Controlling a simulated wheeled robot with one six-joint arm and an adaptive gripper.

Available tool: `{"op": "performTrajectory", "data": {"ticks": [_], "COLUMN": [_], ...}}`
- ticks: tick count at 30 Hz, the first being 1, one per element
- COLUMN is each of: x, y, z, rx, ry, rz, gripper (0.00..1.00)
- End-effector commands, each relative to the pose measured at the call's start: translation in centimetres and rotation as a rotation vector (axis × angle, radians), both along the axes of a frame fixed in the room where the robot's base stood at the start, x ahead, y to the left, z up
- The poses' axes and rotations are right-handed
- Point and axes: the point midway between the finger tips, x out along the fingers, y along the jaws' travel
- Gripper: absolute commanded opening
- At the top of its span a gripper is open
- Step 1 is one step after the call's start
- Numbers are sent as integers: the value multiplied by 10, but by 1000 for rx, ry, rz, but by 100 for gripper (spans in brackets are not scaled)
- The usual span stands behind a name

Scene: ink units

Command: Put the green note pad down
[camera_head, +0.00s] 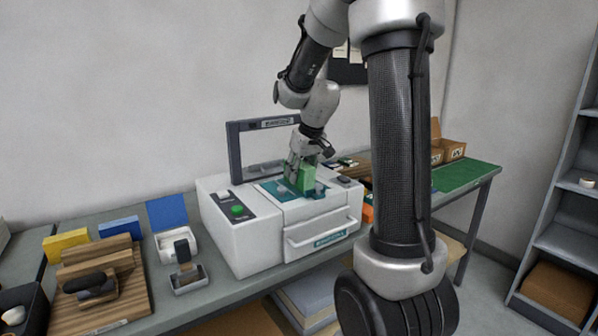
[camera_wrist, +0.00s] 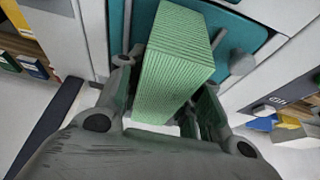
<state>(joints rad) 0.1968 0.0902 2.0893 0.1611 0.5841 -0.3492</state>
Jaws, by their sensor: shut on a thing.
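The green note pad (camera_head: 307,176) is a small upright block over the teal top plate (camera_head: 270,190) of the white machine. My gripper (camera_head: 298,172) is shut on it from above. In the wrist view the green note pad (camera_wrist: 175,60) shows its ribbed faces between the two fingers of my gripper (camera_wrist: 160,95). The teal plate (camera_wrist: 258,40) lies beyond it in that view. I cannot tell whether the pad touches the plate. The fingers hide part of the pad's sides.
The white machine (camera_head: 225,235) has a raised dark frame (camera_head: 234,155) behind the pad and a front handle (camera_head: 318,228). A green mat (camera_head: 468,174) lies at the right end.

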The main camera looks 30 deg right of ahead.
Motion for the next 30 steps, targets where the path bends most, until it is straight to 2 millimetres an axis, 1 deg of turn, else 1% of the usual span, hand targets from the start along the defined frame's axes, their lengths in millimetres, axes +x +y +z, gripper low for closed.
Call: {"op": "performTrajectory", "data": {"ticks": [7, 8, 9, 11, 20, 23, 26, 30], "x": [0, 0, 0, 0, 0, 0, -6, -18], "y": [0, 0, 0, 0, 0, 0, -1, -1], "z": [-2, -2, -2, -2, -1, 5, 18, 47], "rx": [0, 0, 0, 0, 0, -1, -1, -1], "ry": [0, 0, 0, 0, -1, -4, -6, -7], "rz": [0, 0, 0, 0, 0, 0, 0, 0], "gripper": [8, 39, 46, 57, 57, 57, 57, 57]}}
